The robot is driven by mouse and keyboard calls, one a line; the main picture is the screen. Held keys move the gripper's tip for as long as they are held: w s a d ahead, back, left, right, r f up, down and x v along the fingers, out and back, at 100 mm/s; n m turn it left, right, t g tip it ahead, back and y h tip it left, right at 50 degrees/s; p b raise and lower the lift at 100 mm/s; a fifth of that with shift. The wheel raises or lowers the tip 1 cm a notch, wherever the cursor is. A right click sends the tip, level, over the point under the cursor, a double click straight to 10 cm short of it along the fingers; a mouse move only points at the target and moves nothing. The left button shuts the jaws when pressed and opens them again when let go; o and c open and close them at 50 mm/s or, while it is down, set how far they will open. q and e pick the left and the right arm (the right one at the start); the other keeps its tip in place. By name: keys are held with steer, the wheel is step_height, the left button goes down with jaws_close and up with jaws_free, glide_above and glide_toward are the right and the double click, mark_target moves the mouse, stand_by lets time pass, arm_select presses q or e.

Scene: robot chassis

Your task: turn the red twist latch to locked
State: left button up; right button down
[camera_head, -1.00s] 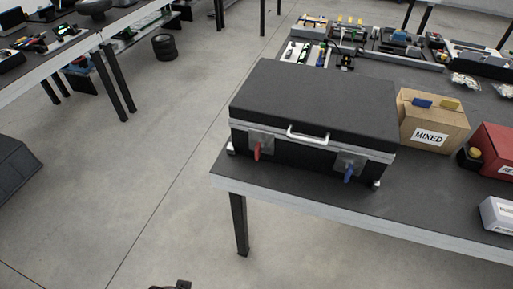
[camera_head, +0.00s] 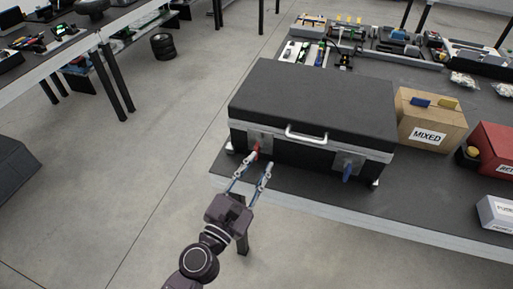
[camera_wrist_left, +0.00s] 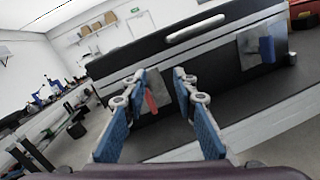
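The red twist latch (camera_head: 257,149) is on the front left of a black case (camera_head: 314,103). Only part of its handle shows in the head view, behind a fingertip. In the left wrist view the red latch (camera_wrist_left: 150,101) hangs down, slightly tilted, on its metal plate between my fingers. My left gripper (camera_head: 259,166) is open in front of the latch. In the wrist view its two blue-padded fingers (camera_wrist_left: 163,88) are spread either side of the latch; whether they touch it cannot be told. My right gripper is not in view.
A blue latch (camera_head: 348,172) is on the case's front right, with a silver handle (camera_head: 306,135) between the latches. A cardboard box (camera_head: 430,122) marked MIXED and a red box (camera_head: 492,148) stand to the right. The table's front edge (camera_head: 330,216) lies below the case.

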mark_target(256, 148)
arm_select(q)
steer(key=w+f+n+y, duration=0.1)
steer(key=w+n, duration=0.1)
steer(key=w, duration=0.1)
steer(key=w+f+n+y, duration=0.1)
steer(key=w, duration=0.2)
steer(key=w+f+n+y, duration=0.1)
steer(key=w+n, duration=0.1)
steer(key=w, duration=0.2)
steer(key=shift+a+f+n, duration=0.1)
steer(key=shift+f+n, duration=0.2)
steer(key=shift+f, duration=0.1)
steer(key=shift+s, duration=0.1)
steer(key=shift+c, duration=0.2)
jaws_close()
